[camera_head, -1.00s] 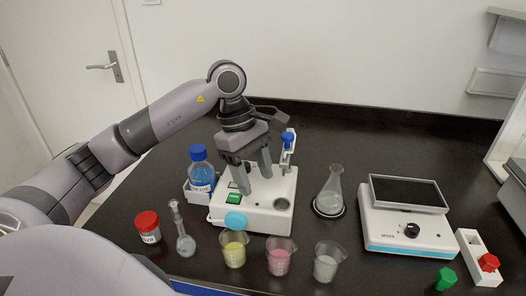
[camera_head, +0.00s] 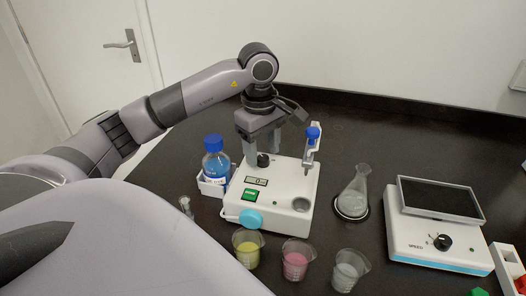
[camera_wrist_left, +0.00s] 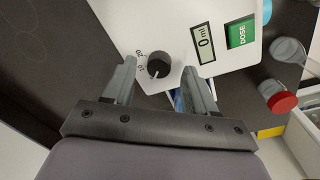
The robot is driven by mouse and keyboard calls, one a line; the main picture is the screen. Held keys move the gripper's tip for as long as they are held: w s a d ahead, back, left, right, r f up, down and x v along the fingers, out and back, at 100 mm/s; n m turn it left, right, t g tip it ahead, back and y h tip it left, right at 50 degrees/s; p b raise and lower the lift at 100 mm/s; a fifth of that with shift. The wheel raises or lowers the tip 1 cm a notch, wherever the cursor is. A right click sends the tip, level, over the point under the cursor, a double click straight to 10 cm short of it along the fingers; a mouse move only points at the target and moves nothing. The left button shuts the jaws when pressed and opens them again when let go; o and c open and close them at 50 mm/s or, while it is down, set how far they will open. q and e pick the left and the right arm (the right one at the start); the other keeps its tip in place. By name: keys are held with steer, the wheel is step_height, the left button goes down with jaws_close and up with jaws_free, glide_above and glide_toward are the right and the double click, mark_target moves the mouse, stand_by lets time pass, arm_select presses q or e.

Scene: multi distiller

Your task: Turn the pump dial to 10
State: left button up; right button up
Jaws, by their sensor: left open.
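The pump (camera_head: 285,190) is a white box on the dark bench, with a small display (camera_wrist_left: 203,45) reading 0 ml and a green DOSE button (camera_wrist_left: 241,33). Its black round dial (camera_wrist_left: 158,66) shows between my left fingers in the wrist view, with printed numbers beside it; its exact setting is hard to read. In the head view the dial (camera_head: 263,160) is at the back left of the pump's top. My left gripper (camera_head: 265,153) is open and points down, one finger on each side of the dial, with gaps visible. My right gripper is not in view.
A blue-capped bottle (camera_head: 215,163) stands in a holder at the pump's left. A blue-topped holder (camera_head: 313,140) rises at its right rear. A flask (camera_head: 354,192), a stirrer (camera_head: 436,240) and beakers (camera_head: 297,262) of liquid stand around it. The back bench is clear.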

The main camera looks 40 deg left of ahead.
arm_select(q)
steer(key=shift+f, duration=0.7)
jaws_close()
steer(key=shift+m, duration=0.3)
steer(key=m+b, duration=0.1)
steer(key=m, duration=0.2)
steer(key=shift+m+b, duration=0.3)
steer(key=shift+b, duration=0.05)
steer(key=shift+m+b, duration=0.55)
steer(key=shift+m, duration=1.65)
steer(key=shift+a, duration=0.1)
